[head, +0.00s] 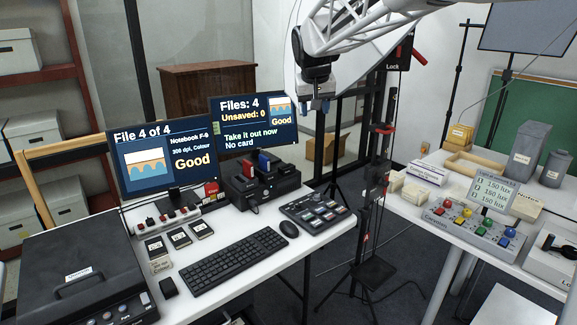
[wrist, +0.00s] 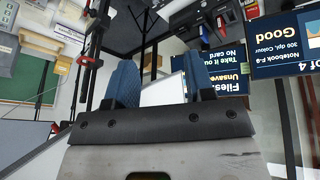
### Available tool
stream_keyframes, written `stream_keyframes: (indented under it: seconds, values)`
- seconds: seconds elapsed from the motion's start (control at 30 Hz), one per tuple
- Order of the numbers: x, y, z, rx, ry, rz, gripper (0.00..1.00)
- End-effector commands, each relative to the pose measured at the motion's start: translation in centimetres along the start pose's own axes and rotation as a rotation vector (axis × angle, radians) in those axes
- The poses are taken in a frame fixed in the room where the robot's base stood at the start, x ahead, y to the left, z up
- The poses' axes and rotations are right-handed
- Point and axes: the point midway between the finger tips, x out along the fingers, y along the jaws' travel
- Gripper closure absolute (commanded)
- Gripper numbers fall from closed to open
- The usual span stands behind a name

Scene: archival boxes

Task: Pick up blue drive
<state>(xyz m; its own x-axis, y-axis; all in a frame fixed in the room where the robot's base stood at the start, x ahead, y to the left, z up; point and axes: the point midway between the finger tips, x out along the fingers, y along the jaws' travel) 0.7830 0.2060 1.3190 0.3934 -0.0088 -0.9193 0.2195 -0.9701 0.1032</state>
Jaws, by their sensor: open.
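The blue drive (head: 264,161) appears as a small blue upright piece in the black dock (head: 262,188), beside the right-hand monitor. Other dark and red pieces stand close to it in the dock. My gripper (head: 317,103) is high above the desk, right of the right-hand monitor and well apart from the dock. In the wrist view its two blue-padded fingers (wrist: 161,84) are spread with nothing held between them. The wrist picture is upside down, and I cannot make out the blue drive in it.
A black scanner (head: 80,273) is at left. A stand (head: 372,240) rises between the desks. The air around my gripper looks free.

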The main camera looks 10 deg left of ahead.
Motion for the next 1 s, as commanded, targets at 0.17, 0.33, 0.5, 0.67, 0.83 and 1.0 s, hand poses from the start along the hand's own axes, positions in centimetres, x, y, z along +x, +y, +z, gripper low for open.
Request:
stream_keyframes:
  seconds: [0.17, 0.33, 0.5, 0.67, 0.83, 1.0]
  values:
    - [1.4, -2.3, -4.1, -0.022, 0.015, -0.001, 0.51]
    - [2.7, -4.3, -7.5, -0.040, 0.027, -0.003, 0.51]
    - [4.2, -6.2, -10.5, -0.061, 0.031, -0.006, 0.51]
    - [5.8, -7.6, -13.3, -0.081, 0.029, -0.009, 0.51]
    - [8.0, -8.8, -16.2, -0.106, 0.018, -0.015, 0.51]
    - [10.6, -9.8, -19.0, -0.136, -0.002, -0.024, 0.51]
